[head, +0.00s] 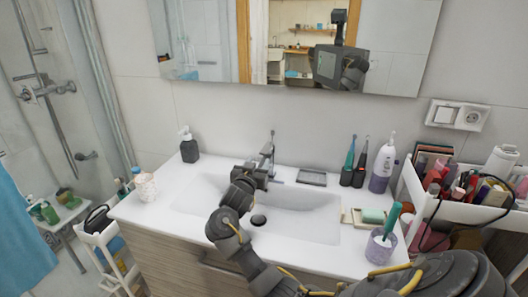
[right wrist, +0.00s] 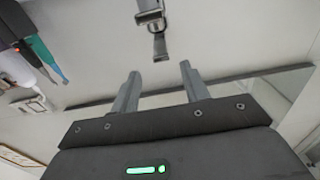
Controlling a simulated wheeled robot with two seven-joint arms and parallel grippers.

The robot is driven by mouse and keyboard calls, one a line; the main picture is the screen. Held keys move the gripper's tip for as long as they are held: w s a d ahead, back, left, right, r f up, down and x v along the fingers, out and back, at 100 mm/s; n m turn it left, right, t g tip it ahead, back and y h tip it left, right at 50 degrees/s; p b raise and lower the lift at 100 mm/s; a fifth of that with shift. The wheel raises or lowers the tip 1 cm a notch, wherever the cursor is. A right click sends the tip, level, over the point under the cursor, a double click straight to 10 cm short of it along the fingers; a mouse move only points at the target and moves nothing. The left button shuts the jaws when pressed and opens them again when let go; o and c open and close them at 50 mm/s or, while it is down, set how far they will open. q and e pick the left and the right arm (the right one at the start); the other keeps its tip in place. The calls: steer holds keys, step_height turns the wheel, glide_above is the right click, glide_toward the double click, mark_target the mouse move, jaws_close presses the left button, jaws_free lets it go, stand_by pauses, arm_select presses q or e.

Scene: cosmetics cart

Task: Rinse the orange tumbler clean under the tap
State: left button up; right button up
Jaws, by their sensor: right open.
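No plainly orange tumbler shows. A small whitish cup with a faint pink-orange pattern (head: 146,187) stands at the left end of the washbasin counter. The tap (head: 268,148) rises at the back of the white basin (head: 310,226), and no water is visible from it. My right gripper (head: 266,174) is over the basin, just in front of the tap. In the right wrist view its two fingers (right wrist: 160,70) are apart and empty, with the tap spout (right wrist: 158,42) beyond the gap. I cannot tell whether they touch it. My left gripper is not in view.
A dark soap bottle (head: 189,148) stands at the back left. Electric toothbrushes (head: 354,168), a lotion bottle (head: 382,168), a soap dish (head: 372,216) and a lavender cup with a toothbrush (head: 381,247) stand on the right. A cosmetics cart (head: 470,206) borders the counter.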

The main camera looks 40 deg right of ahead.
mark_target(267, 146)
steer(key=p+x, duration=0.1)
steer(key=x, duration=0.9)
steer(key=shift+f, duration=0.2)
steer(key=shift+a, duration=0.1)
jaws_close()
steer(key=shift+r, duration=0.1)
